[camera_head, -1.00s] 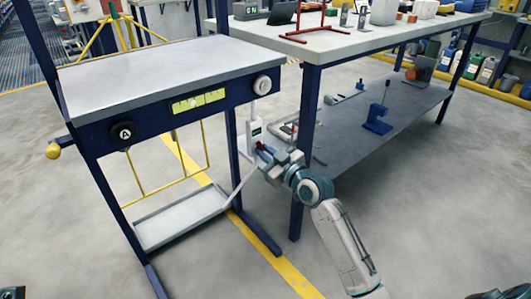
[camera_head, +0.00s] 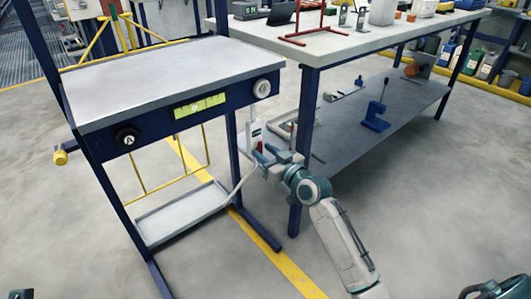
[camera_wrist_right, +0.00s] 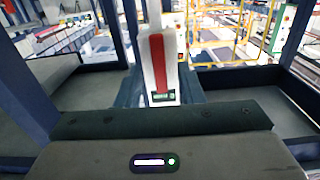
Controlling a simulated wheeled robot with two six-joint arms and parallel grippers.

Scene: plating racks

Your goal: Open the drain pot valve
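The drain pot (camera_head: 255,132) is a slim white body with a small green mark, below the right end of the rack table; a white pipe runs down from it. A small red handle (camera_head: 260,147) shows at its lower part. My right gripper (camera_head: 266,158) is at this handle, and its fingers partly hide it. In the right wrist view, a white upright part with a red strip (camera_wrist_right: 158,62) and a small green display stands beyond the grey gripper body, between the dark finger parts. Whether the fingers grip it is not clear.
The rack table (camera_head: 170,80) has blue legs and a white tray (camera_head: 180,215) low down. A workbench (camera_head: 360,38) with a lower shelf (camera_head: 350,125) stands close to the right of my right gripper. A blue stand (camera_head: 376,120) is on that shelf. The front floor is clear.

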